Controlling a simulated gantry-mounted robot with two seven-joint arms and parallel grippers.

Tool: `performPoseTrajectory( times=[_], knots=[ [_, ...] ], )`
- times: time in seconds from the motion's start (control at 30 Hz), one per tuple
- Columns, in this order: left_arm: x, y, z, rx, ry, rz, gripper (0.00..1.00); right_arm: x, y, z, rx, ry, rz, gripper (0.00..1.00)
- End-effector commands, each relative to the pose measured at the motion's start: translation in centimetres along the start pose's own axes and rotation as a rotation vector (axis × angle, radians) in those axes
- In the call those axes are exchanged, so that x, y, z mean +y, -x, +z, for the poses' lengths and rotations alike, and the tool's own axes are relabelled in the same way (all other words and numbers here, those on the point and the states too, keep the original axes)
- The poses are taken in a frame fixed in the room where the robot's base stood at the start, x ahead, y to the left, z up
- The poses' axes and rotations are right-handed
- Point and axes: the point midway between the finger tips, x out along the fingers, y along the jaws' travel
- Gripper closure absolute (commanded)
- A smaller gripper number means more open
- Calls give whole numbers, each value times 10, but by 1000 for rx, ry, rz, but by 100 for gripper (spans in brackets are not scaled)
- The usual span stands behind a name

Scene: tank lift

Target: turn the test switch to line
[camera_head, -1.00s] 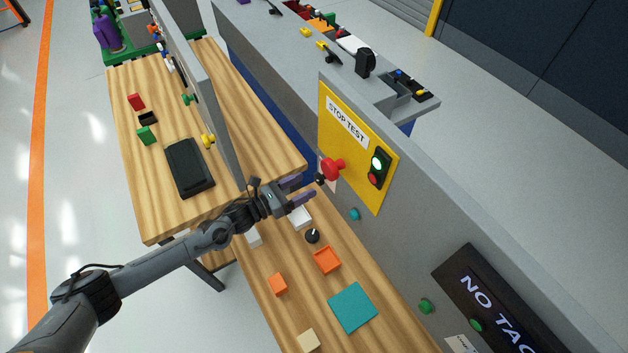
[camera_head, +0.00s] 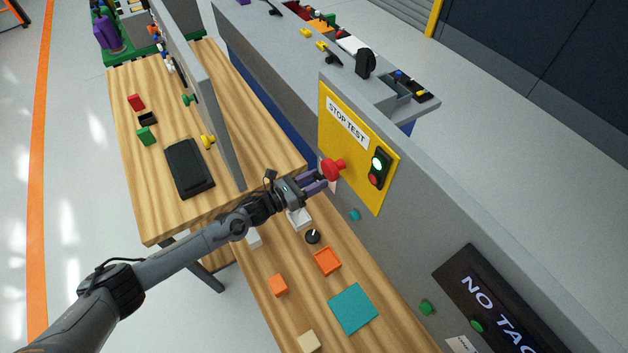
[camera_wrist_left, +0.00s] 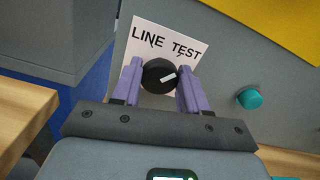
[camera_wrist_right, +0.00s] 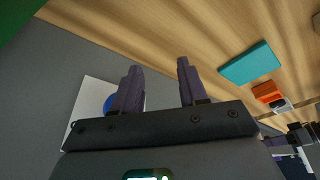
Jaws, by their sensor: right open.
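The test switch (camera_wrist_left: 158,76) is a round black knob with a white mark, on a white label (camera_wrist_left: 183,32) reading LINE at left and TEST at right. Its mark points right, toward the TEST side. My left gripper (camera_wrist_left: 160,82) is open, with one finger on each side of the knob; I cannot tell whether either touches it. In the head view my left gripper (camera_head: 318,181) is at the grey panel, just below the red button (camera_head: 333,169), and hides the knob. My right gripper (camera_wrist_right: 158,75) is open and empty, facing the wooden bench; it is outside the head view.
The yellow STOP TEST plate (camera_head: 344,101) carries a light with green and red lamps (camera_head: 378,169). A teal button (camera_head: 354,215) sits lower on the panel. Orange parts (camera_head: 327,261) and a teal square (camera_head: 353,307) lie on the bench. A blue button (camera_wrist_right: 109,103) is near my right gripper.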

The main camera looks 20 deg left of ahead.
Motion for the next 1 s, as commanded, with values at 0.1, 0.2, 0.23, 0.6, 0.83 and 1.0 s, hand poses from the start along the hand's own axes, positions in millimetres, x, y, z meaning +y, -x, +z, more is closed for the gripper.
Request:
performPoseTrajectory(
  times=[0.1,0.2,0.23,0.6,0.83,1.0],
  knots=[
    [0,0,0,0,0,0,84,0,0,0,0,0,0,57],
    [0,0,0,0,1,0,87,0,0,0,-1,1,0,57],
    [0,0,0,0,3,0,87,0,0,0,-1,1,1,57],
    [1,0,-1,0,124,0,87,2,-4,2,-2,9,7,57],
    [1,0,-1,-1,310,0,87,2,-8,3,-2,9,7,57],
    [2,0,-1,-1,472,0,87,2,-11,4,-2,7,6,57]
  ],
)
